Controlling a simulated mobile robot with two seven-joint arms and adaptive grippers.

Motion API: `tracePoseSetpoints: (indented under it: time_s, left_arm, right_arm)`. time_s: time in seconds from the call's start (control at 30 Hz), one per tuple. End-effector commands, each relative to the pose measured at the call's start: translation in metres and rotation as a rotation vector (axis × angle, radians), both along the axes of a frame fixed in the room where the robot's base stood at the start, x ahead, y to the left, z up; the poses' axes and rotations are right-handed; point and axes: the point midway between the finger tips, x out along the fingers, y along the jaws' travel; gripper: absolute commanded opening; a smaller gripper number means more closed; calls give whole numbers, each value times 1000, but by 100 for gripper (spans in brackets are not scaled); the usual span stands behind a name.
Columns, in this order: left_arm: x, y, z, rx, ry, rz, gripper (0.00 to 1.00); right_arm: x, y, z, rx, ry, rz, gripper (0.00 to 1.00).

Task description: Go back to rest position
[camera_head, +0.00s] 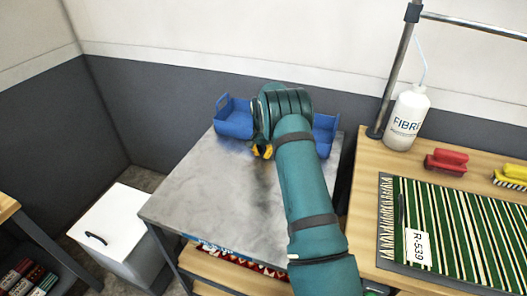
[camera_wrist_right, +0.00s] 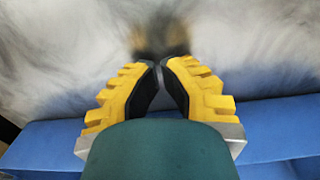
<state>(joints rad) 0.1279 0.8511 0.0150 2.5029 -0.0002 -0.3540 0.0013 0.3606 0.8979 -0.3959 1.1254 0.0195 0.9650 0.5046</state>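My right arm reaches in from the bottom right of the head view over a grey metal-topped table (camera_head: 195,190). My right gripper (camera_head: 262,152) points down at the far part of this table, its yellow fingers partly hidden by the wrist. In the right wrist view, the gripper's fingertips (camera_wrist_right: 160,66) come together with nothing seen between them, over the grey top. My left gripper is not in view.
Blue bin walls (camera_head: 235,122) show on both sides of my right wrist; I cannot tell if they are one bin. Right, a wooden bench holds a green striped rug (camera_head: 455,235), a white bottle (camera_head: 407,118) and a red brush (camera_head: 446,161). A white-lidded box (camera_head: 112,222) stands left.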

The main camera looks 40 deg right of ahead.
Motion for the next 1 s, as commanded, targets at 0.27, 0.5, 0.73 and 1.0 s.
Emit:
tracePoseSetpoints:
  time_s: [0.27,0.5,0.73,1.0]
  left_arm:
    - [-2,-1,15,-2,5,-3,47]
    - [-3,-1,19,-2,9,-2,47]
    - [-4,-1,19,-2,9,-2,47]
    - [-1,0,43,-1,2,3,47]
  right_arm:
    - [2,-2,68,-5,-8,0,0]
    - [1,-2,94,-4,-7,0,0]
    - [1,-1,98,-4,-5,0,0]
    - [1,-1,121,-4,-6,0,0]
